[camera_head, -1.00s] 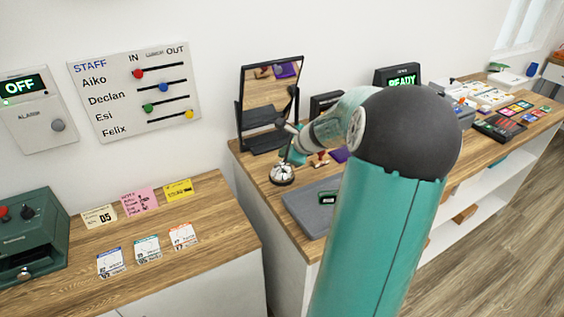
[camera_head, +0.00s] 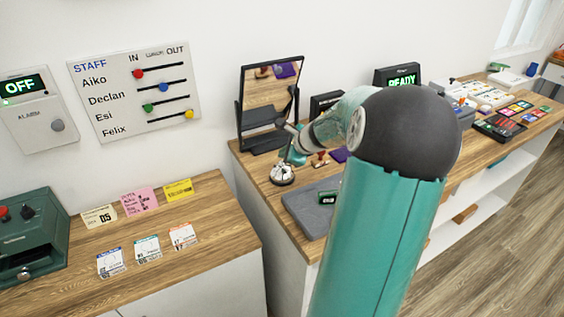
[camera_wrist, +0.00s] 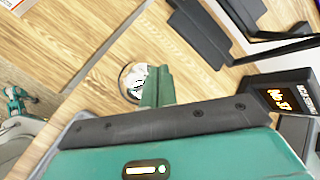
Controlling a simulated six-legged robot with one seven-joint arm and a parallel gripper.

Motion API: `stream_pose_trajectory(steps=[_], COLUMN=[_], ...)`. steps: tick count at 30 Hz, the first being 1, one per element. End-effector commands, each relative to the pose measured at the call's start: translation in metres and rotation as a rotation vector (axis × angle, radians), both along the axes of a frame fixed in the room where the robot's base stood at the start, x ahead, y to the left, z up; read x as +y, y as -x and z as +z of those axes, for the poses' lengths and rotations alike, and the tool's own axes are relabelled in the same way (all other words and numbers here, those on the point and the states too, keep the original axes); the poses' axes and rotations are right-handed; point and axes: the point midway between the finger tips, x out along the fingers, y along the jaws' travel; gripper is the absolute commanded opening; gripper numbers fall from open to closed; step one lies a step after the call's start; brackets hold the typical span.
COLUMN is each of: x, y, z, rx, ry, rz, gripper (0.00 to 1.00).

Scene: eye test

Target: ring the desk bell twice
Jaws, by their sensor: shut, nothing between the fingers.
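The desk bell (camera_head: 283,175) is a small silver dome on a dark base, on the wooden counter in front of the mirror. My gripper (camera_head: 290,158) is just above the bell in the head view, its fingers together and pointing down. In the wrist view the bell (camera_wrist: 133,80) shows beside the closed green fingertips (camera_wrist: 157,85), which hide part of it. Nothing is held. I cannot tell whether the fingertips touch the bell.
A mirror (camera_head: 270,95) on a dark stand is behind the bell. A grey pad (camera_head: 305,207) lies in front. A small display box (camera_wrist: 285,95) stands near in the wrist view. A lower counter (camera_head: 215,205) with cards is to the left.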

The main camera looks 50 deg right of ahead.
Motion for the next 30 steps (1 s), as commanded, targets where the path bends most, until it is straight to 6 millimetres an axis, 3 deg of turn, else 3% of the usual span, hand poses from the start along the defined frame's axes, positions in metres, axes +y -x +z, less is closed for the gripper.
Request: stream_pose_trajectory(steps=[30], x=[0.000], y=[0.000], z=[-0.013], rx=[0.000], ry=[-0.001], rz=[-0.001], gripper=[0.00])
